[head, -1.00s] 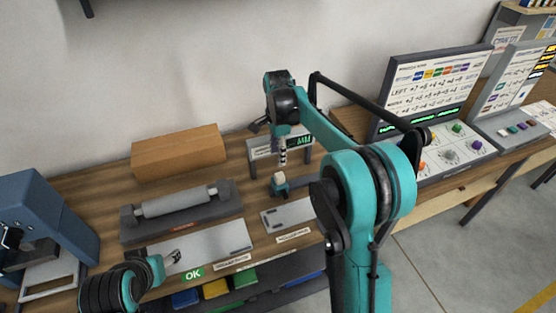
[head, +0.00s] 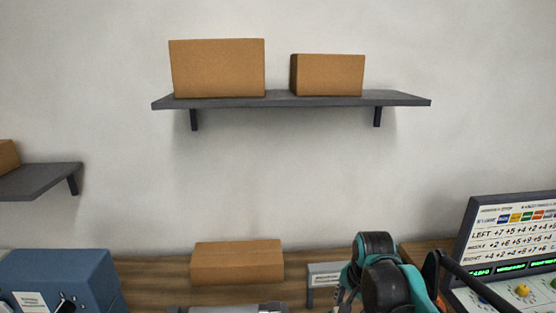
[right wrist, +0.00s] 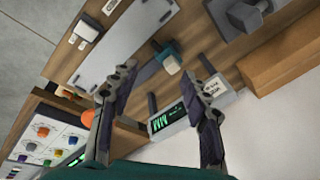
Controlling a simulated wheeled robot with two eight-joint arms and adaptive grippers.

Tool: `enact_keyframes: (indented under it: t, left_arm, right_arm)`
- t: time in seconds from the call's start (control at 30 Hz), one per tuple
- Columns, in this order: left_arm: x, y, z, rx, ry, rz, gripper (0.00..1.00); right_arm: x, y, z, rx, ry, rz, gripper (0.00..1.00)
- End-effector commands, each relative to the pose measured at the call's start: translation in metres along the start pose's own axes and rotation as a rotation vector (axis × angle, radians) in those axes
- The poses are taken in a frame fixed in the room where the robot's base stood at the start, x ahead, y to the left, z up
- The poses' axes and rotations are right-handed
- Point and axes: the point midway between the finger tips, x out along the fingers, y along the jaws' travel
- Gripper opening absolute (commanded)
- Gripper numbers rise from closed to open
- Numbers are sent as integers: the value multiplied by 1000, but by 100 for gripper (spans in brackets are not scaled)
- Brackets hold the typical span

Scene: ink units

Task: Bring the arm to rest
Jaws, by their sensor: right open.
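My right arm (head: 385,275) rises at the bottom of the head view, right of centre, with its gripper mostly out of sight below. In the right wrist view my right gripper (right wrist: 165,80) is open, its two fingers apart with nothing between the tips. Beyond the fingers, a small teal holder with a pale top (right wrist: 172,63) stands on the wooden bench (right wrist: 205,45). A grey device with a green display (right wrist: 168,118) stands behind the fingers on the bench. My left gripper is not in view.
A cardboard box (head: 238,262) stands on the bench by the wall. A dark shelf (head: 290,101) above carries two boxes. A blue machine (head: 62,278) is at the left, a console panel (head: 512,235) at the right. The wall between shelf and bench is clear.

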Motion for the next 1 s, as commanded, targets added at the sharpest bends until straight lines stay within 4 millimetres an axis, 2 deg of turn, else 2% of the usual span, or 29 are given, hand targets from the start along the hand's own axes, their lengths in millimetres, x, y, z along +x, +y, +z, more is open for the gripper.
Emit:
enact_keyframes:
  t: [0.03, 0.13, 0.3, 0.5, 0.67, 1.0]
  left_arm:
    - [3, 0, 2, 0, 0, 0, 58]
    - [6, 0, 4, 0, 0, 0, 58]
    - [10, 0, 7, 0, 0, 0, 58]
    - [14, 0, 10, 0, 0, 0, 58]
    - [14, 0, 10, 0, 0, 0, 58]
    - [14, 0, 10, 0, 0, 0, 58]
  right_arm:
    - [-3, 15, 14, -76, 22, -24, 47]
    - [-7, 40, 36, -249, 78, -72, 47]
    - [0, 83, 74, -532, 188, -130, 47]
    - [17, 116, 104, -773, 296, -156, 47]
    - [24, 126, 112, -854, 335, -160, 47]
    - [24, 126, 112, -863, 339, -160, 47]
